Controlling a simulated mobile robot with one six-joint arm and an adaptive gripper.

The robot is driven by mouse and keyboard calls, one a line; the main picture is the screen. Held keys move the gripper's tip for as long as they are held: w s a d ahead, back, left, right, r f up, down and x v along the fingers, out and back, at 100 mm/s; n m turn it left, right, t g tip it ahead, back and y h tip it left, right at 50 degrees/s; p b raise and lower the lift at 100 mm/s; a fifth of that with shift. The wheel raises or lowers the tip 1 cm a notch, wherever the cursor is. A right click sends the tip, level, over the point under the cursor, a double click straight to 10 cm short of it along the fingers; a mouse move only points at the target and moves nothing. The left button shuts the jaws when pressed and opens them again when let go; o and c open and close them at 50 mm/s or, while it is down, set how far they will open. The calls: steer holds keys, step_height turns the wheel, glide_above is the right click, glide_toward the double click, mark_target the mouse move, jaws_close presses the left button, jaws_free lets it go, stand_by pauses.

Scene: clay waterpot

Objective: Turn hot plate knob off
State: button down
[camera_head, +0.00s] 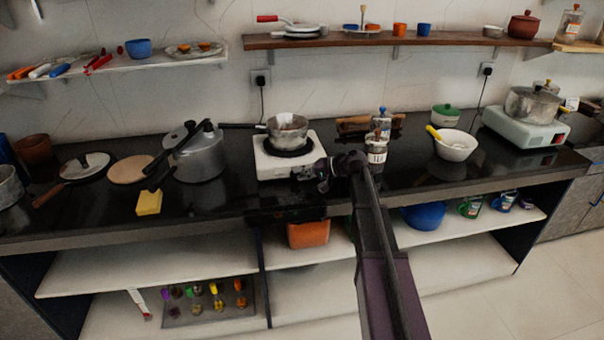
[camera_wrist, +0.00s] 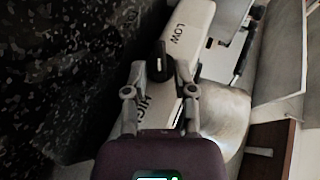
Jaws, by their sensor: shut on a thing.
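A white hot plate (camera_head: 275,168) stands on the black counter with a metal saucepan (camera_head: 288,128) on its burner. In the wrist view its front panel (camera_wrist: 195,18) shows the words LOW and HIGH. The black knob (camera_wrist: 159,60) sticks out of this panel between the two words. My gripper (camera_wrist: 160,74) has a finger on each side of the knob and is shut on it. In the head view my gripper (camera_head: 312,174) is at the front right of the hot plate and hides the knob.
A large grey pot (camera_head: 200,155) stands left of the hot plate, and a yellow sponge (camera_head: 149,202) lies near the front edge. A jar (camera_head: 377,150) stands close right of my gripper. A white bowl (camera_head: 455,146) is farther right.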

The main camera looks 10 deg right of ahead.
steer(key=shift+r, duration=0.2)
steer(key=h+p, duration=0.1)
steer(key=p, duration=0.1)
steer(key=h+p, duration=0.1)
steer(key=shift+a+r+n+g+p, duration=0.2)
steer(key=shift+r+n+g+p, duration=0.1)
steer(key=shift+n+g+p, duration=0.1)
steer(key=h+p, duration=0.3)
steer(key=shift+s+a+r+n+p, duration=0.15)
steer(key=shift+a+n+p, duration=0.1)
steer(key=shift+n+p, duration=0.15)
steer(key=h+p, duration=0.1)
steer(key=h, duration=0.1)
steer(key=h+p, duration=0.1)
steer(key=h, duration=0.1)
steer(key=shift+a+n+g+p, duration=0.3)
steer(key=shift+a+n, duration=0.05)
steer(key=shift+n, duration=0.05)
steer(key=shift+a+n+h+p, duration=0.2)
steer(key=shift+n+h+p, duration=0.15)
steer(key=shift+h, duration=1.15)
steer(key=c, duration=0.7)
jaws_free()
